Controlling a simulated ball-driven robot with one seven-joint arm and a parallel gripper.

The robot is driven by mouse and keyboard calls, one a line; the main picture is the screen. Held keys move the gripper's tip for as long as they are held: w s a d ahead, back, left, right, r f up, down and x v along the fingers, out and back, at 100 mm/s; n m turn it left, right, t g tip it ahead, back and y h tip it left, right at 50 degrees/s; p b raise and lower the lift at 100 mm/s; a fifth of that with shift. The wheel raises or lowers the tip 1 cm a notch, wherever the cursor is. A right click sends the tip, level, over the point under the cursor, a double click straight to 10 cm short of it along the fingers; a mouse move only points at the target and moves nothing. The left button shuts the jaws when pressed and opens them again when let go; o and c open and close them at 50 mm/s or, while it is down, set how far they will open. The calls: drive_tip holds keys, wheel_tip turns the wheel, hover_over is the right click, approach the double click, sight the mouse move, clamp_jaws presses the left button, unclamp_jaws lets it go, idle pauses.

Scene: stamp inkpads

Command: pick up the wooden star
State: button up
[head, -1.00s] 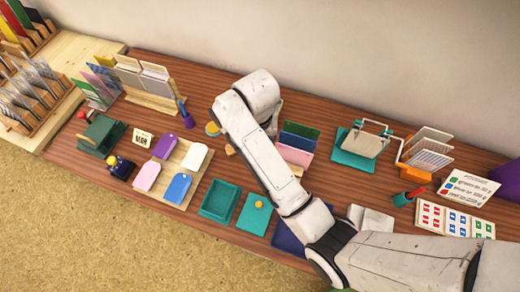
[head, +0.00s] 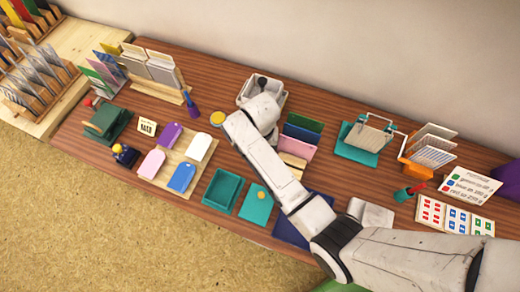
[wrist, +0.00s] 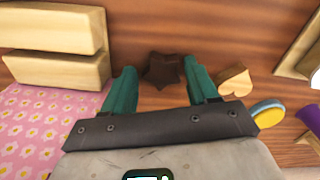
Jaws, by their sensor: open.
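The wooden star (wrist: 163,70) is dark brown and lies flat on the table in the upper middle of the wrist view. My gripper (wrist: 161,79) is open, with one teal finger on the left of the star and one on the right. The star sits between and slightly beyond the fingertips, and no contact with it shows. In the head view my arm hides the star and my gripper's fingers.
A pale wooden heart (wrist: 236,82) lies right of the right finger, near a yellow-topped round tin (wrist: 268,112). Stacked pale wooden blocks (wrist: 58,52) and a pink flowered surface (wrist: 40,125) are on the left.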

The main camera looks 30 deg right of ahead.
drive_tip(key=shift+c, duration=0.4)
drive_tip(key=c, duration=0.7)
drive_tip(key=shift+r, duration=0.1)
drive_tip(key=shift+r+p, duration=2.65)
drive_tip(key=shift+r, duration=6.3)
